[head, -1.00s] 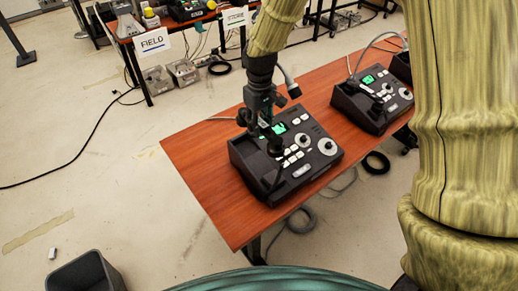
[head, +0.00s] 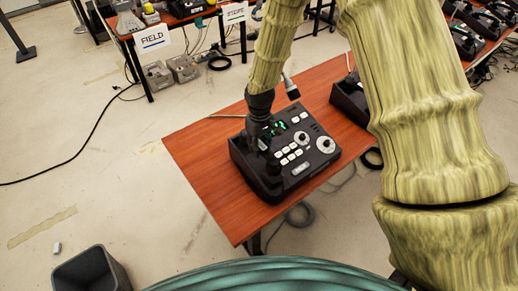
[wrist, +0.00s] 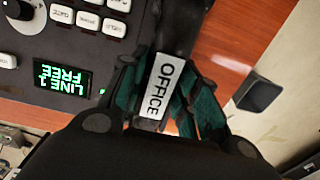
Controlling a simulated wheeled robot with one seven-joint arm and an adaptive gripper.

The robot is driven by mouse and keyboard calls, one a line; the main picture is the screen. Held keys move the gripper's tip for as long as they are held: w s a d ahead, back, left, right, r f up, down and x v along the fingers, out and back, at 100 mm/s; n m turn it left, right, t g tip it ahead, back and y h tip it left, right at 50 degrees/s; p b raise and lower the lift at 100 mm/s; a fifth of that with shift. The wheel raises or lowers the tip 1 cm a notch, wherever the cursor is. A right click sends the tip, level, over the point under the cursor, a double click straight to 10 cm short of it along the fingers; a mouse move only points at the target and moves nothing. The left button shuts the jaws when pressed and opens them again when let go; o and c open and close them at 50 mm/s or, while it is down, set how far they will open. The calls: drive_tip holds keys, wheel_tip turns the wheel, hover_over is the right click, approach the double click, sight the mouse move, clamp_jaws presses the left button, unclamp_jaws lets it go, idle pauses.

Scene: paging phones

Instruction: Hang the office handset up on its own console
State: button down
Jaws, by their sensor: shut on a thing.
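The black handset with a white OFFICE label (wrist: 160,88) is in my gripper (wrist: 163,95), whose teal fingers are shut on both sides of it. In the head view my gripper (head: 262,138) is low over the left part of the black console (head: 297,172) on the red-brown table. In the wrist view the console (wrist: 45,38) lies left of the handset, with its lit display (wrist: 62,85) reading LINE 1 FREE upside down. My gripper hides most of the handset in the head view. I cannot tell whether the handset touches its cradle.
A second console (head: 349,103) on the table (head: 205,165) is partly hidden by my arm. More consoles (head: 460,38) stand at the back right. FIELD (head: 152,40) and STAFF (head: 235,13) signs mark another table. A dark bin (head: 88,272) is on the floor at lower left.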

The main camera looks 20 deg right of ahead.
sight(260, 144)
drive_tip(key=shift+f+p, duration=0.3)
drive_tip(key=shift+f, duration=0.9)
drive_tip(key=shift+f, duration=0.1)
drive_tip(key=c, duration=1.1)
unclamp_jaws()
drive_tip(key=shift+o, duration=0.2)
drive_tip(key=shift+r+b, duration=2.2)
drive_tip(key=shift+r, duration=3.9)
